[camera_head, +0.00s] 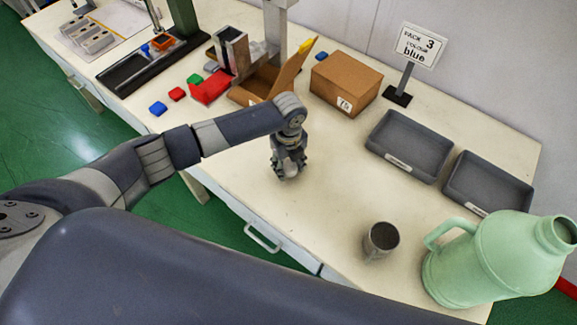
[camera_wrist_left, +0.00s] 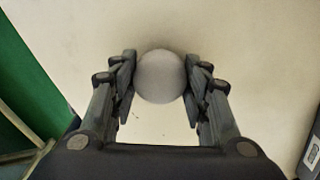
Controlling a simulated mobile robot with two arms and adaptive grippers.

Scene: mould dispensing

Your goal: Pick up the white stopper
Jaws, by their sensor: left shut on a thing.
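The white stopper (camera_wrist_left: 160,77) shows in the left wrist view as a round, pale grey-white thing between the fingers. My left gripper (camera_wrist_left: 160,80) is shut on it, with a finger against each side. In the head view my left gripper (camera_head: 287,172) points down over the middle of the table, close to the surface. The stopper is mostly hidden by the fingers there. I cannot tell whether it touches the table. My right gripper is not in view.
A grey cup (camera_head: 381,241) and a large green jug (camera_head: 492,262) stand at the right front. A cardboard box (camera_head: 345,82) and coloured blocks (camera_head: 177,94) are at the back. The table (camera_head: 300,220) is clear around the gripper.

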